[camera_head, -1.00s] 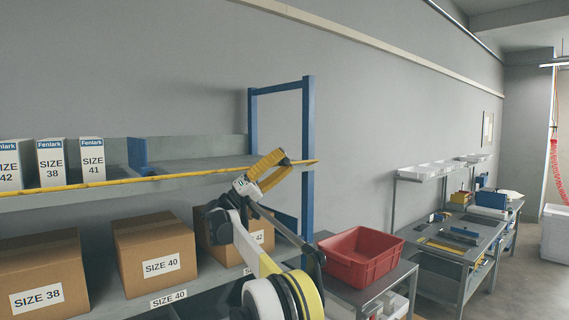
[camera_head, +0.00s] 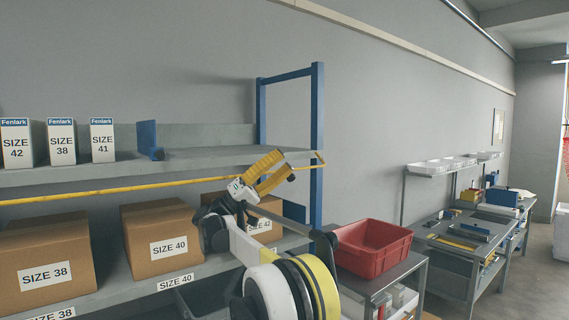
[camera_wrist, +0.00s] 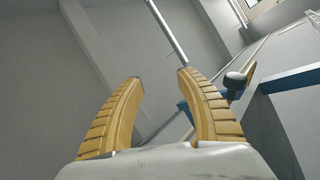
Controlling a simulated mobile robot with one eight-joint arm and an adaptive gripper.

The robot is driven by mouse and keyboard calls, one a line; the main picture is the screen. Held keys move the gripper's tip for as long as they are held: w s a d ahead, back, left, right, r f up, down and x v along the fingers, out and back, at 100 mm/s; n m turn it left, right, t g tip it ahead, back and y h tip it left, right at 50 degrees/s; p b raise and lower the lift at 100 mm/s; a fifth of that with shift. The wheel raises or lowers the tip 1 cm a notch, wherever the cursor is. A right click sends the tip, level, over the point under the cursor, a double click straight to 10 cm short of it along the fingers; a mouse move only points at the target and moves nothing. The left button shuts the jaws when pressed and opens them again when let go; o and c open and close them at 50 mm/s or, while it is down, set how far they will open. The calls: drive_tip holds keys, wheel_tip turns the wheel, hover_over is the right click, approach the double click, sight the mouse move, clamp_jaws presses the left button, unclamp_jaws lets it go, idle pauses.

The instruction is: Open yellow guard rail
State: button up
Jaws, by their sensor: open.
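The yellow guard rail (camera_head: 120,188) is a long thin bar running along the front of the upper shelf (camera_head: 200,160). Its left part hangs below the shelf edge, across the tops of the cartons. Its right end has a short upturned hook near the blue post. My gripper (camera_head: 288,165), with yellow ribbed fingers, is near the rail's right part and overlaps it in the head view. The fingers are apart and nothing shows between them in the wrist view (camera_wrist: 160,76). Whether they touch the rail I cannot tell.
White size boxes (camera_head: 61,142) and a blue divider (camera_head: 146,139) stand on the upper shelf. Brown cartons (camera_head: 160,242) fill the lower shelf. A blue post (camera_head: 316,120) bounds the rack's right end. A red bin (camera_head: 372,248) stands on a side table to the right.

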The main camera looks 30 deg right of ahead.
drive_tip(key=shift+s+a+f+b, duration=0.4)
drive_tip(key=shift+a+f, duration=0.15)
drive_tip(key=shift+a, duration=0.05)
drive_tip(key=shift+s+a+f+b, duration=0.35)
drive_tip(key=shift+a+f, duration=0.15)
drive_tip(key=shift+a, duration=0.05)
